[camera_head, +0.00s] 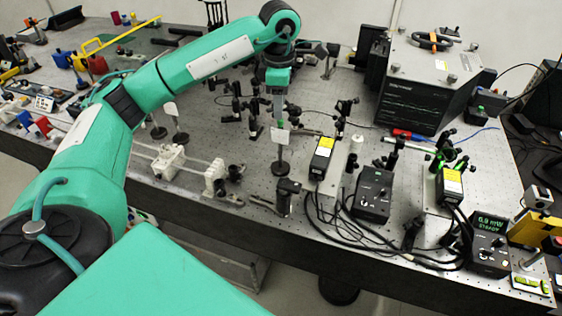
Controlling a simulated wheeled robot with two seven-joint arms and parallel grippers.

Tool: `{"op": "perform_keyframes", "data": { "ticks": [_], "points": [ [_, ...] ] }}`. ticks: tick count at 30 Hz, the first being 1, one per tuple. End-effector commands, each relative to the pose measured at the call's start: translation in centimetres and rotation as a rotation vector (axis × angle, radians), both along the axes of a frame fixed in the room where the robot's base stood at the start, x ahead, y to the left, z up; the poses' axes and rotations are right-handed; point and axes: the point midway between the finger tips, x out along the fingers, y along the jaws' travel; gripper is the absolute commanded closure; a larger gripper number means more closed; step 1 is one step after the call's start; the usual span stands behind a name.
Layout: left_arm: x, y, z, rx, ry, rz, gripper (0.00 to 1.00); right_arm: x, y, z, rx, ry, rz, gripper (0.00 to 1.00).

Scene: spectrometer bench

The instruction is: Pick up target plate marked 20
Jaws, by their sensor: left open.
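My left arm reaches in from the left, and its gripper (278,112) points down over the optical bench (225,145). The left gripper is open, with its fingertips just above a small white plate (280,135) on a post with a round dark base. I cannot tell whether the fingers straddle the plate's top edge. Another white plate (170,108) stands on a post farther left. The numbers on the plates are too small to read, so I cannot tell which is marked 20. My right gripper is not in view.
Dark optic mounts (250,107) crowd the area behind the plate. A black post holder (287,196) and a yellow-labelled box (321,158) stand in front and to the right. A large grey instrument (425,85) stands at the back right. Loose cables lie along the front edge.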

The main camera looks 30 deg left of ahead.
Motion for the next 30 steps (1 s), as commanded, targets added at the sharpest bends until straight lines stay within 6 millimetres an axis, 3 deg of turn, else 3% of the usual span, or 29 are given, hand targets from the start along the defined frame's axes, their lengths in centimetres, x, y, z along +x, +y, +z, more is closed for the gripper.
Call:
{"op": "perform_keyframes", "data": {
  "ticks": [4,13,21,29,30],
  "points": [
    [0.0,0.0,-2.2,-0.001,0.002,-0.001,0.59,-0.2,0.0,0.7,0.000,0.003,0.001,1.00],
    [0.3,0.1,-4.4,-0.001,0.004,-0.001,0.59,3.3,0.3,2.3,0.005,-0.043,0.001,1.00],
    [0.6,0.2,-7.9,-0.001,0.000,-0.002,0.59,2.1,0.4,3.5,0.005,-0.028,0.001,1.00],
    [0.7,0.2,-8.4,-0.002,-0.002,-0.002,0.59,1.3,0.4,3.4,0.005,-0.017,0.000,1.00],
    [0.7,0.2,-8.4,-0.003,-0.001,-0.002,0.65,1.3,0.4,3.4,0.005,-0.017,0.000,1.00]
  ]
}}
